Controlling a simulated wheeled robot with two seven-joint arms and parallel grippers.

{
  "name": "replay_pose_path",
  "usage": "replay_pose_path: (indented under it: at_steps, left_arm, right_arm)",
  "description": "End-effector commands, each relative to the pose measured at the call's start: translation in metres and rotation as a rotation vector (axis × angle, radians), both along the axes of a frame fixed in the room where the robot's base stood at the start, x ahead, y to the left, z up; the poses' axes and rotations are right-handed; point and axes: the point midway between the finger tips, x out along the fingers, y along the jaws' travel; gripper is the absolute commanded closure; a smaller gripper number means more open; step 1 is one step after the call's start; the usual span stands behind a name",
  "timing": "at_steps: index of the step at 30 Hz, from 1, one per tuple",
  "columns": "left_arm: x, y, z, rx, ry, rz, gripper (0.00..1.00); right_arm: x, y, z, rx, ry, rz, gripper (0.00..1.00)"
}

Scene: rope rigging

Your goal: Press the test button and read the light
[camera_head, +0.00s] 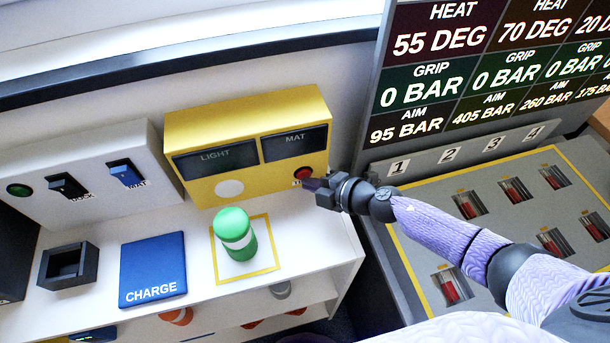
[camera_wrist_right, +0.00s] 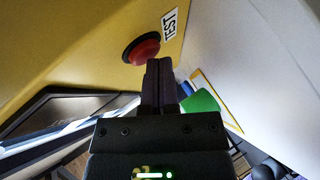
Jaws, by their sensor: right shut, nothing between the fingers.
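A yellow box (camera_head: 250,112) stands at the back of the white bench. Its front has a dark LIGHT panel (camera_head: 216,159), a dark MAT panel (camera_head: 295,143), a pale round disc (camera_head: 229,189) and the red test button (camera_head: 303,173). Both panels look unlit. In the right wrist view the red button (camera_wrist_right: 142,48) sits beside a TEST label (camera_wrist_right: 170,24). My right gripper (camera_head: 308,184) is shut and empty, its tips close to the button; whether they touch it I cannot tell. The right fingertips also show in the wrist view (camera_wrist_right: 159,66). My left gripper is not in view.
A green and white cylinder (camera_head: 236,235) stands in a yellow square outline in front of the box. A blue CHARGE pad (camera_head: 153,268) and a black open holder (camera_head: 68,266) lie left. A grey panel with red-marked slots (camera_head: 470,204) and a readout board (camera_head: 480,70) are right.

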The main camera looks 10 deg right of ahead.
Motion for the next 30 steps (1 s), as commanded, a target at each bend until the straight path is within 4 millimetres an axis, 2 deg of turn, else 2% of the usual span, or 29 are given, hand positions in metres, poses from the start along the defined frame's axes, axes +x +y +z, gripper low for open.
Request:
replay_pose_path:
  at_steps: [19,30]
  left_arm:
    - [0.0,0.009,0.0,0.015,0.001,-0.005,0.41]
    - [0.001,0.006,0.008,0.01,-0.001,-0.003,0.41]
  right_arm:
    - [0.003,0.0,0.0,0.0,0.0,0.0,1.0]
    - [-0.015,-0.001,0.001,0.001,0.001,0.0,1.0]
